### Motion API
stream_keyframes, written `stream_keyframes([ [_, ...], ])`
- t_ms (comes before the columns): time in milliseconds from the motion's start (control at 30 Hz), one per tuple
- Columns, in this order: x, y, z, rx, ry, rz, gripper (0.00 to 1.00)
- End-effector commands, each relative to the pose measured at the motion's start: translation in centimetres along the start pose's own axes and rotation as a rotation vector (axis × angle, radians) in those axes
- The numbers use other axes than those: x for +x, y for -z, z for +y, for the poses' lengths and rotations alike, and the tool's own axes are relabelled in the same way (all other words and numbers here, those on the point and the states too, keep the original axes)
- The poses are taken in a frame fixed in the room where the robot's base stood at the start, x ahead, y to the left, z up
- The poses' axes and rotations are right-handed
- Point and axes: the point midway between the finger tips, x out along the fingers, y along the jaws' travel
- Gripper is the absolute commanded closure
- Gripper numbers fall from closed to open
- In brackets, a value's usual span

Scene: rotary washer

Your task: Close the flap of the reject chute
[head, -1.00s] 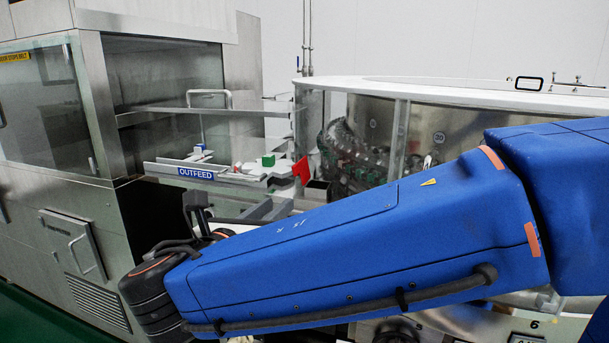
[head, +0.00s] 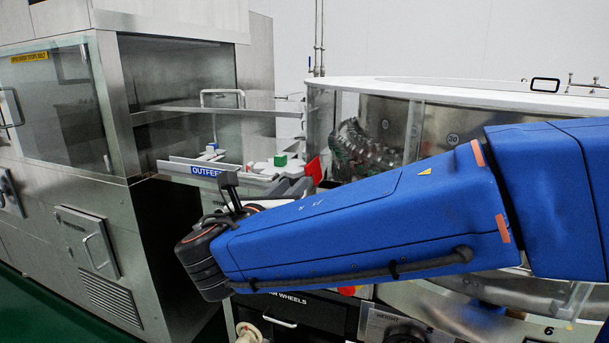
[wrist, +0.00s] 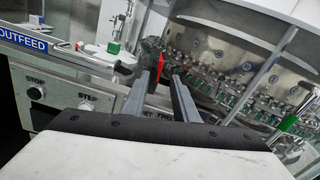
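The red flap (head: 314,170) of the reject chute stands raised and tilted beside the outfeed, left of the round glass-walled washer. It also shows in the wrist view (wrist: 161,63), just beyond my fingertips and roughly between them. My gripper (wrist: 161,76) is open and empty, with its two grey fingers apart. In the head view my gripper (head: 300,186) is partly hidden behind my blue arm, its fingers just below and left of the flap. I cannot tell whether they touch it. The chute's opening is hidden now.
The outfeed rail (head: 206,171) with its blue sign runs left of the flap, with small green and white parts behind it. STOP and STEP buttons (wrist: 36,93) sit below it. The washer's glass guard (head: 322,118) stands close on the right. A steel cabinet (head: 60,150) fills the left.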

Motion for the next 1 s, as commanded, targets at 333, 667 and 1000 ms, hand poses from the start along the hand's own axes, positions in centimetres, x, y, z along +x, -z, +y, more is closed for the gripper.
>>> stream_keyframes([
  [333,5.0,0.0,-0.1,0.001,0.003,0.0,0.73],
  [667,8.0,0.0,0.0,-0.001,0.002,0.0,0.73],
  [1000,8.3,0.0,0.0,0.0,0.0,0.0,0.73],
])
